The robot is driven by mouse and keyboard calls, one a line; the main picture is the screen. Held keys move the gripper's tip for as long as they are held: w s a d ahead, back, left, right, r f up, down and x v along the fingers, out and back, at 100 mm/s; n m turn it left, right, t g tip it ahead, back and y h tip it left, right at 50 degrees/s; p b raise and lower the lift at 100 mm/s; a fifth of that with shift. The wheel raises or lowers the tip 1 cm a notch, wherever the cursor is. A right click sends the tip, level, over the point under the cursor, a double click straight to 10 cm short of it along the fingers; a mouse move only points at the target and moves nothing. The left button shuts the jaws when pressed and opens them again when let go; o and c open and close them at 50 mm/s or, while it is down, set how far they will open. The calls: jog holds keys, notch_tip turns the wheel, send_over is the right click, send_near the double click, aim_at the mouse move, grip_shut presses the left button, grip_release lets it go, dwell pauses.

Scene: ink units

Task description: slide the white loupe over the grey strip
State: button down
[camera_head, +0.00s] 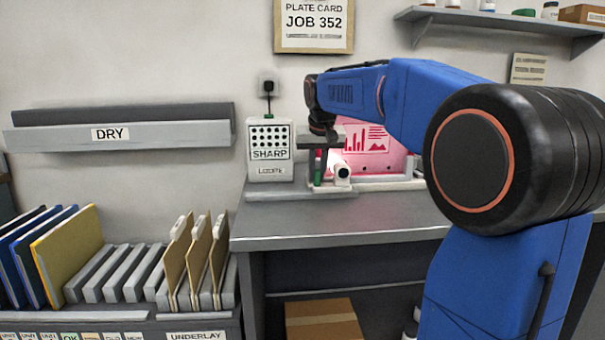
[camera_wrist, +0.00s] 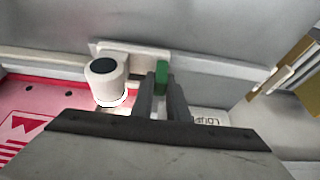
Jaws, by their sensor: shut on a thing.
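The white loupe (camera_wrist: 104,80) has a black top and a glowing lower rim. It stands at the edge of the pink printed plate (camera_wrist: 32,100), and in the head view the loupe (camera_head: 342,174) is at the plate's lower left. A pale bracket (camera_wrist: 128,58) joins it to a green tab (camera_wrist: 161,76). My gripper (camera_wrist: 160,92) is shut on the green tab, beside the loupe; in the head view my gripper (camera_head: 318,172) partly hides the tab. I cannot pick out the grey strip with certainty.
A pale rail (camera_head: 385,185) runs along the plate's lower edge on the grey bench (camera_head: 330,222). A white SHARP box (camera_head: 269,172) stands close left of my gripper. Folders (camera_head: 190,250) stand further left. The bench front is clear.

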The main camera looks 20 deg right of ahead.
jog(key=shift+s+d, duration=0.1)
jog(key=shift+d, duration=0.25)
jog(key=c, duration=1.7)
grip_release()
jog(key=shift+d+r, duration=0.1)
jog(key=shift+d, duration=0.05)
jog(key=v, duration=1.7)
jog(key=shift+s+r, duration=0.15)
jog(key=s+a+f+n, duration=0.1)
jog(key=s+a+f, duration=0.2)
jog(key=s+f, duration=0.7)
jog(key=s+a+f+n+y, duration=0.1)
jog(key=s+a+f, duration=0.2)
jog(key=s+f, duration=0.7)
jog(key=s+a+f+n, duration=0.1)
jog(key=s+a+f, duration=0.2)
jog(key=s+f, duration=0.7)
jog(key=shift+s+a+f+n+t, duration=0.1)
jog(key=shift+f, duration=1.35)
jog(key=shift+s+a+f+n+t, duration=0.1)
jog(key=shift+f, duration=1.35)
jog(key=shift+s+a+f+n+t, duration=0.1)
jog(key=shift+f, duration=1.3)
